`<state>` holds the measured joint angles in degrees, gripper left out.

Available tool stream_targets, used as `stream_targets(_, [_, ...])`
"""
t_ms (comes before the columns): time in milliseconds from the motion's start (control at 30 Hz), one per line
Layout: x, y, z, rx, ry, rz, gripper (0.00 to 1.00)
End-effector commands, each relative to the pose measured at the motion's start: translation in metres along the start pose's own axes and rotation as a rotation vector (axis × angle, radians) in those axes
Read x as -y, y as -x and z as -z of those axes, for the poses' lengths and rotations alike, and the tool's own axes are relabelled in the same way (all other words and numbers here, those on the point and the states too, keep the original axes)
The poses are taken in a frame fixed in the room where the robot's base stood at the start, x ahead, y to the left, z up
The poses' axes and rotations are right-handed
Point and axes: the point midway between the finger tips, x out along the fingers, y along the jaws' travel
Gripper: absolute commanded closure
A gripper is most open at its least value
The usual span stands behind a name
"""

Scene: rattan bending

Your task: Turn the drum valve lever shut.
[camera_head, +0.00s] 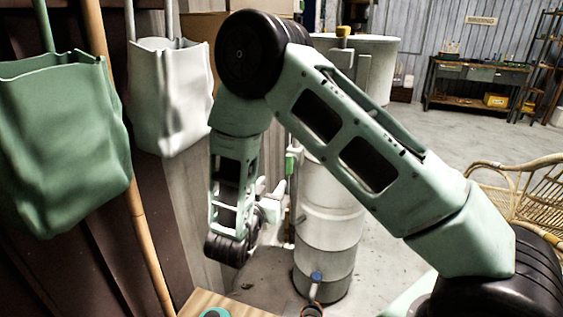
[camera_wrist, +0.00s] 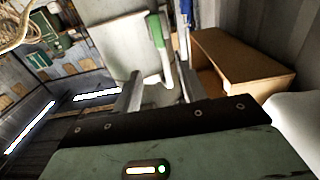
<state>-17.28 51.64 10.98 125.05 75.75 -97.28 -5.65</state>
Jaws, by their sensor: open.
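The pale drum (camera_head: 328,215) stands on the floor in the middle of the head view, partly behind my arm; it also shows in the wrist view (camera_wrist: 115,45). A green-ended lever (camera_head: 290,164) is at the drum's left side. In the wrist view the green grip (camera_wrist: 156,30) and a pale bar below it appear in line with the gap between my fingers. My gripper (camera_head: 281,190) is open, with its fingers (camera_wrist: 160,74) pointing toward the lever and nothing clearly held. I cannot tell whether a finger touches the lever. The valve body is mostly hidden.
A green bag (camera_head: 65,140) and a white bag (camera_head: 168,95) hang at the left near a bamboo pole (camera_head: 148,245). A blue-topped object (camera_head: 316,277) is at the bottom. A rattan chair (camera_head: 530,195) stands at the right. A wooden box (camera_wrist: 245,65) shows in the wrist view.

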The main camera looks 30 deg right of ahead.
Motion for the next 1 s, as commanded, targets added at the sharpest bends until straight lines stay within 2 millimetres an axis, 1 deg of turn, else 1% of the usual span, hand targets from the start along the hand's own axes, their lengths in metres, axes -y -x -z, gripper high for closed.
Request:
stream_targets(33, [-0.001, -0.010, 0.001, 0.000, 0.000, -0.004, 0.58])
stream_targets(400, [-0.001, -0.087, 0.001, 0.001, -0.003, -0.003, 0.58])
stream_targets(600, [0.000, -0.125, 0.000, 0.002, -0.003, -0.001, 0.58])
stream_targets(700, [0.000, -0.139, 0.000, 0.002, -0.002, 0.001, 0.58])
stream_targets(800, [0.000, -0.148, -0.001, 0.003, -0.002, 0.001, 0.58])
stream_targets(1000, [0.001, -0.155, 0.000, 0.003, -0.002, 0.003, 0.58])
